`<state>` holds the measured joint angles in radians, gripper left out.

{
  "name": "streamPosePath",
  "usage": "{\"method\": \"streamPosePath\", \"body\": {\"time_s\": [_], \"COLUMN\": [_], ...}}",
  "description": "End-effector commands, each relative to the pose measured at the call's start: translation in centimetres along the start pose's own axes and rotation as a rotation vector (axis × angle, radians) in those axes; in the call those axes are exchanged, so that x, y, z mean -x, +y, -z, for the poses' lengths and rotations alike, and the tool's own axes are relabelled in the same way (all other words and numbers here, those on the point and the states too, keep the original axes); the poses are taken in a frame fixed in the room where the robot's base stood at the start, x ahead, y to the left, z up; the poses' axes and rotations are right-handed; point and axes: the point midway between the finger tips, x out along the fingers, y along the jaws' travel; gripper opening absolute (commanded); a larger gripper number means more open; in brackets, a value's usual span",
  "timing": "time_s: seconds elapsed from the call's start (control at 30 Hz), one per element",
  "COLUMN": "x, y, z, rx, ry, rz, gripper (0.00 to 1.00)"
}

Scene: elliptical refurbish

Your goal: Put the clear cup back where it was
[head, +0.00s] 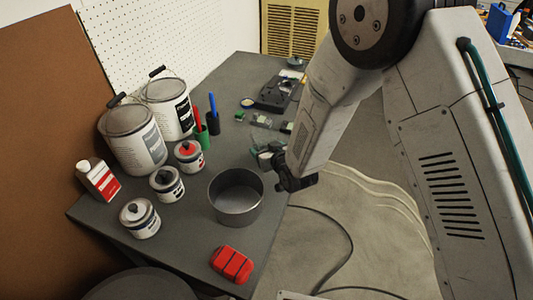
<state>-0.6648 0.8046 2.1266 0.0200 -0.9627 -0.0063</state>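A wide, round, open-topped grey container (236,197) stands upright near the right edge of the dark table. Its wall looks smoky grey, and I cannot tell whether it is the clear cup. No other clear cup can be made out. My gripper (285,178) is at the table's right edge, just right of and slightly behind this container's rim. It points down, partly hidden by my own arm. Its fingers are dark and small, so I cannot tell whether they are open or shut, or whether they hold anything.
Large paint cans (135,140), small lidded jars (167,184), and a white-and-red bottle (98,180) crowd the table's left side. A red block (231,264) lies at the front. Marker holders (204,136) and small greenish items (262,152) stand farther back. Bare table (190,235) shows left of the container.

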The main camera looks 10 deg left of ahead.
Motion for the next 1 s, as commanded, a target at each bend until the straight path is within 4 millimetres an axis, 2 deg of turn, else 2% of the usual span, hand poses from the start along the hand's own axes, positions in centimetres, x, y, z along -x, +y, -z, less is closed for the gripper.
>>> {"method": "streamPosePath", "body": {"time_s": [0.03,0.13,0.53,0.57,0.6,0.63,1.0], "x": [-0.4,-0.8,-1.0,-1.0,-1.0,-1.0,-0.5], "y": [0.0,0.0,0.0,0.0,0.0,0.0,0.0], "z": [-0.9,-1.9,-2.3,-2.3,-2.3,-2.3,-1.9], "rx": [0.0,0.0,0.0,0.0,0.0,0.0,0.0], "ry": [-0.003,-0.001,0.001,0.001,0.001,0.001,0.0], "rz": [0.0,0.0,0.001,0.001,0.001,0.001,0.001], "gripper": [0.45,0.45,0.45,0.79,0.9,0.92,0.92]}}
